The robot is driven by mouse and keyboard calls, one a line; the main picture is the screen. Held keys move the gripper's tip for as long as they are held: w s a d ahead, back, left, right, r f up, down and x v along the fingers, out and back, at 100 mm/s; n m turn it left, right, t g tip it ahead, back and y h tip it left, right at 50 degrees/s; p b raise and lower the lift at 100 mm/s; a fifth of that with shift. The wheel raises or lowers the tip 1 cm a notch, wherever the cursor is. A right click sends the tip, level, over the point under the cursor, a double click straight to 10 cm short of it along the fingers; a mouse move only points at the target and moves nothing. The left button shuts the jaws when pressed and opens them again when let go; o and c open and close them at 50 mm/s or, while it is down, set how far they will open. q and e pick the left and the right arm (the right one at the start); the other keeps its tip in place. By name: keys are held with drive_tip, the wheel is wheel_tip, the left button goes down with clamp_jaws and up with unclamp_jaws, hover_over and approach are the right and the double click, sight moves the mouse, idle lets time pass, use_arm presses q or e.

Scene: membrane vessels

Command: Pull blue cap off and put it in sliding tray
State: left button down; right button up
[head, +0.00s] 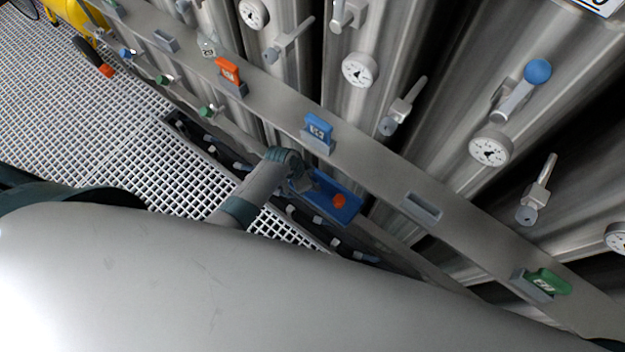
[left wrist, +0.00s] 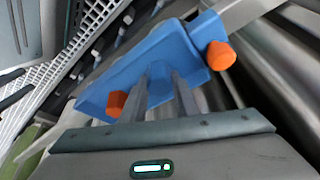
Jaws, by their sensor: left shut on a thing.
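A blue tray (head: 352,213) with orange knobs lies below the long rail in the head view. In the left wrist view the blue tray (left wrist: 135,73) fills the middle, with an orange knob at each end. My left gripper (head: 306,182) is at the tray's left part in the head view. Its fingers (left wrist: 168,80) are close together and shut on the tray; the exact contact is hard to see. A labelled blue piece (head: 318,130) sits in a bracket on the rail above; I cannot tell whether it is the cap. My right gripper is not in view.
The grey rail (head: 375,175) carries an orange piece (head: 228,70) and a green piece (head: 548,282) in brackets. Steel vessels with gauges (head: 489,149) and valve levers stand behind it. White grating (head: 110,120) covers the floor at left.

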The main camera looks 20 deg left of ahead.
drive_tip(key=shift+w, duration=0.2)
use_arm(q)
drive_tip(key=c, duration=1.3)
unclamp_jaws()
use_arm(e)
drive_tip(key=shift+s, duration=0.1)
use_arm(q)
drive_tip(key=shift+r, duration=0.15)
drive_tip(key=p+v, duration=0.1)
drive_tip(key=v, duration=1.6)
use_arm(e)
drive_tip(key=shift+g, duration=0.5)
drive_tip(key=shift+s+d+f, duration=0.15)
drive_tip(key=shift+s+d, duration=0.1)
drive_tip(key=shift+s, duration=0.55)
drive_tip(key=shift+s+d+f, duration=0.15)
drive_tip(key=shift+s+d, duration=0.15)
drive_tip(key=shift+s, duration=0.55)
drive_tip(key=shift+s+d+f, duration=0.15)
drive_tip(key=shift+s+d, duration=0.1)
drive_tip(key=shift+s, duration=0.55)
use_arm(q)
drive_tip(key=shift+s+a, duration=0.1)
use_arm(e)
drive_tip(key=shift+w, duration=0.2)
